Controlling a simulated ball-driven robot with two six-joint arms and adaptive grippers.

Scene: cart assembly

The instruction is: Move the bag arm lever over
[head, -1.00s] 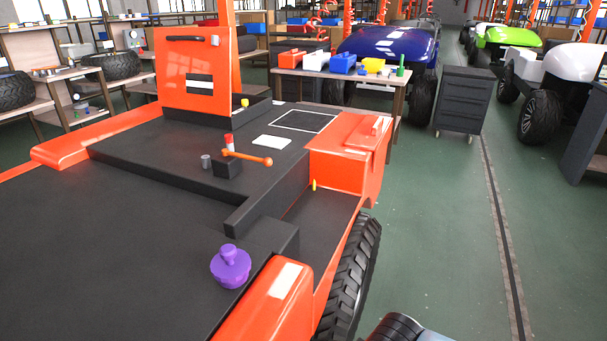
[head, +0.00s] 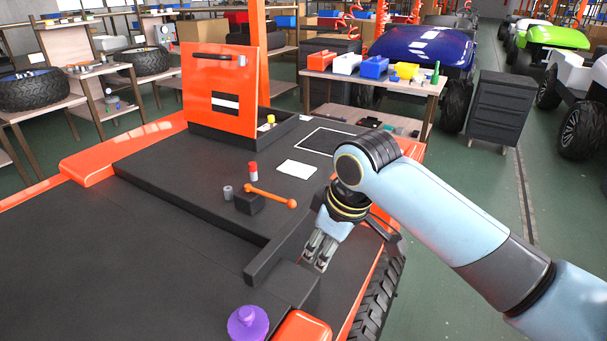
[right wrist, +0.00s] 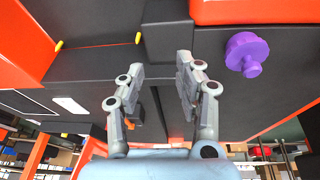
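The lever (head: 270,196) is an orange rod with a ball end, mounted on a small black block on the cart's dark deck. Its ball end points right in the head view. An orange bit low between the fingers in the right wrist view may be part of it; I cannot tell. My right gripper (head: 317,252) points down over the deck's right side, right of and nearer than the lever, apart from it. In the right wrist view my right gripper (right wrist: 157,72) has its fingers apart with nothing between them. My left gripper is not in view.
A red-and-white peg (head: 253,172) and a grey cylinder (head: 227,192) stand by the lever. A purple knob (head: 248,323) sits at the near edge and also shows in the right wrist view (right wrist: 246,54). An orange panel (head: 222,92) stands upright behind. A dark raised bar (head: 275,255) lies beside the gripper.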

